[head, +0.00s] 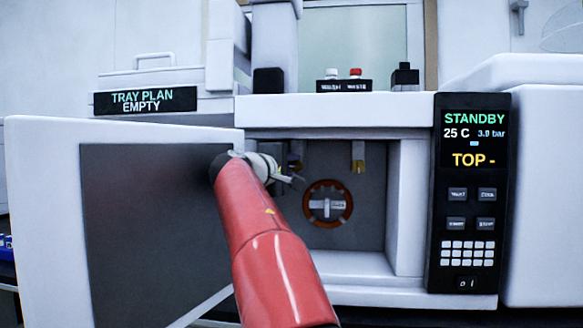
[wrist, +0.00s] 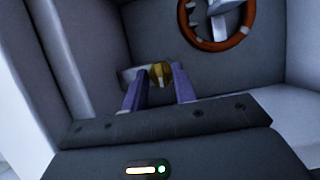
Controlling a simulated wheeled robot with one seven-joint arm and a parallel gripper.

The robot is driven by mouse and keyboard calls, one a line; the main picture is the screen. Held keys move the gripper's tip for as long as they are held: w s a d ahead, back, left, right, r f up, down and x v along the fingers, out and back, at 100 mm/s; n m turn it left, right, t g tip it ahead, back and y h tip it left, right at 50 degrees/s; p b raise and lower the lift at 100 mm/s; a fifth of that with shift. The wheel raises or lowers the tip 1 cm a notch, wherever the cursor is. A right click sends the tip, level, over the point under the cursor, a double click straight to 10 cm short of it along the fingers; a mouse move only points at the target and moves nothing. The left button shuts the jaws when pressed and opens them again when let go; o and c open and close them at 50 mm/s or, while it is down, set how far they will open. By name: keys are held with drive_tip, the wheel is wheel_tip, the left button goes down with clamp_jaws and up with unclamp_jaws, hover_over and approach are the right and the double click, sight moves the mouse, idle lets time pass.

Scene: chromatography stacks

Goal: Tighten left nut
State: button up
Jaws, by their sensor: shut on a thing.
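The left nut (wrist: 160,74) is a brass-coloured fitting inside the open oven, seen between my two fingertips in the wrist view. My gripper (wrist: 158,82) is shut on it. In the head view my gripper (head: 290,179) reaches into the left part of the oven, and my red arm comes up from the bottom. There the left fitting is small, dark and partly hidden behind my gripper. A second brass fitting (head: 358,160) hangs to the right from the oven's upper inside, apart from my gripper.
A copper-coloured ring (head: 347,205) with a pale central piece sits on the oven's back wall, right of my gripper. The open oven door (head: 40,220) stands to the left of my arm. The oven's right wall (head: 408,205) bounds the space. A panel (head: 475,160) reads STANDBY and TOP -.

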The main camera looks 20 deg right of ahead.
drive_tip(key=shift+f, duration=0.1)
drive_tip(key=o, duration=0.6)
drive_tip(key=b+v, duration=0.1)
drive_tip(key=v, duration=0.6)
drive_tip(key=shift+s+a+b, duration=0.25)
drive_tip(key=shift+a+b, duration=0.05)
drive_tip(key=shift+b, duration=0.05)
